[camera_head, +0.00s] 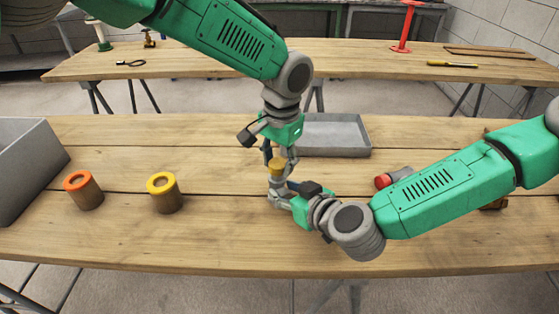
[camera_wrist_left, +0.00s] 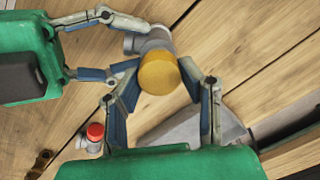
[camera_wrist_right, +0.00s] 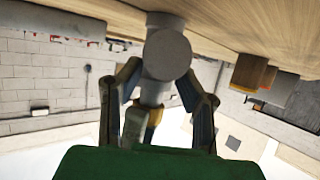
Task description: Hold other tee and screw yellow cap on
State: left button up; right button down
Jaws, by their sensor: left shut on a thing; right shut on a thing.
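The yellow cap (camera_head: 277,167) sits on the upper end of a grey tee (camera_head: 277,184) at the table's middle. My left gripper (camera_head: 279,157) comes from above and is shut on the cap. The cap's round top shows between its fingers in the left wrist view (camera_wrist_left: 159,73). My right gripper (camera_head: 285,192) comes from the right, low over the table, and is shut on the tee. The tee's grey end shows between its fingers in the right wrist view (camera_wrist_right: 167,50). How far the cap is threaded cannot be told.
Another grey tee with a red cap (camera_head: 383,181) lies right, behind my right arm. An orange-rimmed cylinder (camera_head: 83,191) and a yellow-rimmed cylinder (camera_head: 165,193) stand left. A grey tray (camera_head: 362,140) lies behind my grippers; a grey bin (camera_head: 32,160) is at the left edge.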

pick_arm(q)
jog(key=shift+a+f, duration=0.1)
jog(key=shift+f, duration=0.5)
